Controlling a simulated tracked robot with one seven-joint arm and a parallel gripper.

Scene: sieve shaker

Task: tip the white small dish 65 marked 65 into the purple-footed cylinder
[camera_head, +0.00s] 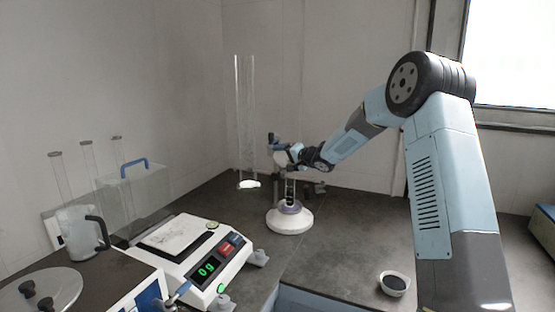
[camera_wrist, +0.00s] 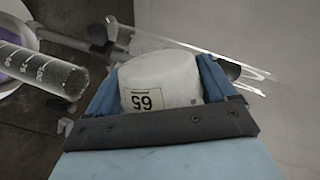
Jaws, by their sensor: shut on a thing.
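The white small dish marked 65 (camera_wrist: 160,80) is held between the blue fingers of my gripper (camera_wrist: 165,85); its 65 label faces the wrist camera. In the head view, my gripper (camera_head: 287,155) holds the dish (camera_head: 280,158) above the purple-footed cylinder (camera_head: 290,208), which stands upright on a white round base. In the wrist view, the clear graduated cylinder (camera_wrist: 45,70) lies to the left of the dish, apart from it in the picture. The inside of the dish is hidden, so I cannot tell its contents or whether anything is pouring.
A tall clear cylinder (camera_head: 246,125) with a white foot stands to the left. A balance (camera_head: 190,255) with a green readout is at front left, near a jug (camera_head: 78,232) and several glass tubes. A small bowl with dark contents (camera_head: 394,284) sits at right.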

